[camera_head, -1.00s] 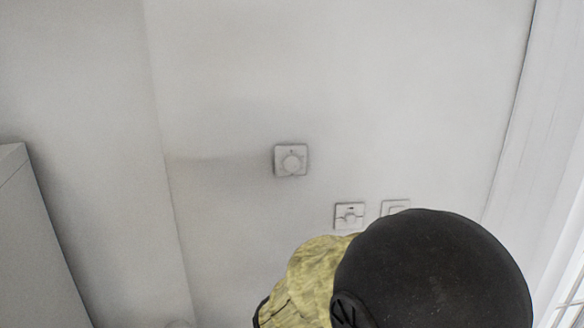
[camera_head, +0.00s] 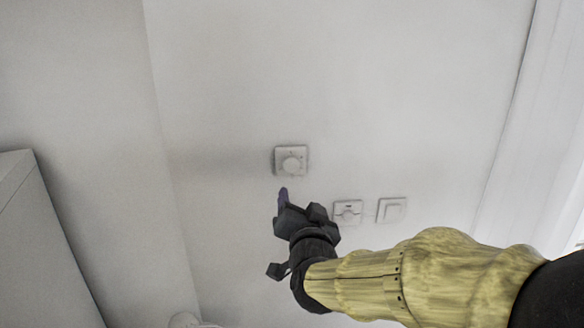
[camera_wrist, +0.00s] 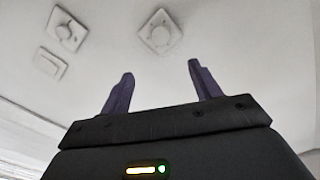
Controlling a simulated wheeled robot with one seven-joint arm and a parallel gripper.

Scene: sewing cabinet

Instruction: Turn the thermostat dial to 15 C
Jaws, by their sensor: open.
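The thermostat is a small white square plate (camera_head: 278,161) with a round dial (camera_head: 292,164), fixed to the white wall in the head view. In the wrist view the thermostat dial (camera_wrist: 160,38) shows ahead of my fingers, beyond and between the two tips. My gripper (camera_head: 283,192) is just below the thermostat in the head view. In the wrist view my gripper (camera_wrist: 160,72) has its two dark fingers spread wide with nothing between them. The fingers appear apart from the dial. The scale marks on the dial are too small to read.
A second white wall plate with a knob (camera_head: 347,211) and a plain white switch plate (camera_head: 391,209) sit lower right of the thermostat. A pale cabinet (camera_head: 40,250) stands at the left. The wall above the thermostat is clear.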

